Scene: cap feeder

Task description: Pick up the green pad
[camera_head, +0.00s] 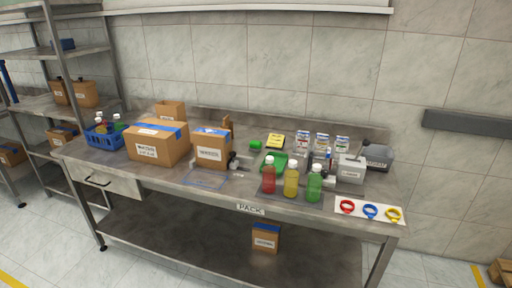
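A flat green item (278,156), which looks like a pad or shallow tray, lies on the workbench (225,185) behind the red bottle. The bottle and nearby small items partly cover it. A smaller bright green object (256,145) lies behind it to the left; at this size I cannot tell which of the two is the pad. My gripper is not in view.
Red (269,179), yellow (291,181) and green (314,186) bottles stand near the front edge. Cardboard boxes (158,148) and a blue crate (104,138) are at left. A grey box (350,172) and a white card (362,211) with coloured rings are at right.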

